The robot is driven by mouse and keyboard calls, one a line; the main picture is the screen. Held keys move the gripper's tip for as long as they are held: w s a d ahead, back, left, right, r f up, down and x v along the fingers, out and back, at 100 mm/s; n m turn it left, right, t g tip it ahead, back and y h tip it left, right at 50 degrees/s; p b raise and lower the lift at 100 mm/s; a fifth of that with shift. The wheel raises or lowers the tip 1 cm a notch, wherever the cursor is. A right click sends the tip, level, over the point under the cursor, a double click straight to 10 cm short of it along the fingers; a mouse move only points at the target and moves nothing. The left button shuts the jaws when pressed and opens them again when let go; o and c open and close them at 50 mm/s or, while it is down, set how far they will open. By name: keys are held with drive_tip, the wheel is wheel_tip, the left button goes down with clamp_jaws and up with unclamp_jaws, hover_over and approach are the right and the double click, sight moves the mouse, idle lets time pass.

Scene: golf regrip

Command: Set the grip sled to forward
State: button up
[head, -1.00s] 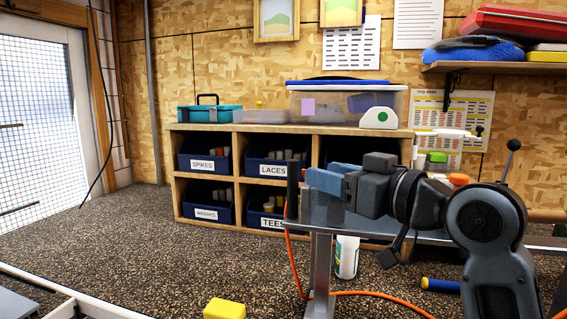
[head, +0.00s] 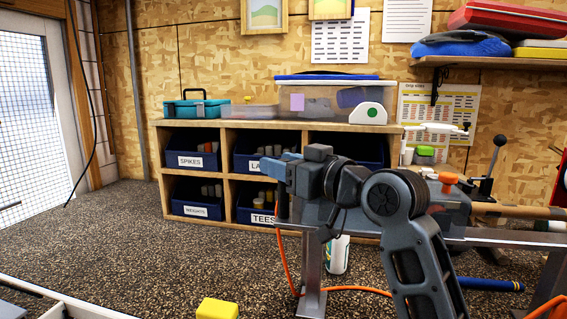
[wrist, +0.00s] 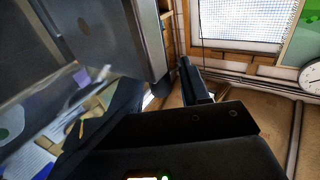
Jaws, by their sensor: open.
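A lever with a black ball knob (head: 499,140) stands upright on the bench (head: 462,234) at the right of the head view. An orange knob (head: 447,178) sits left of it on a grey block. I cannot tell for sure which part is the grip sled, as my arm covers much of the bench. My gripper (head: 272,167) is open and empty, well left of the lever, above the bench's left end by a dark upright post (head: 283,206). In the wrist view, a dark finger (wrist: 194,84) shows near the middle; no lever is clear there.
A wooden cubby shelf (head: 226,180) with labelled blue bins stands behind the bench. An orange cord (head: 355,288) and a blue tube (head: 490,284) lie on the floor. A white can (head: 338,256) stands below the bench. A yellow block (head: 217,309) is at the front.

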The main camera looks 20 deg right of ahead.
drive_tip(key=shift+c, duration=0.4)
clamp_jaws()
drive_tip(key=shift+d, duration=0.1)
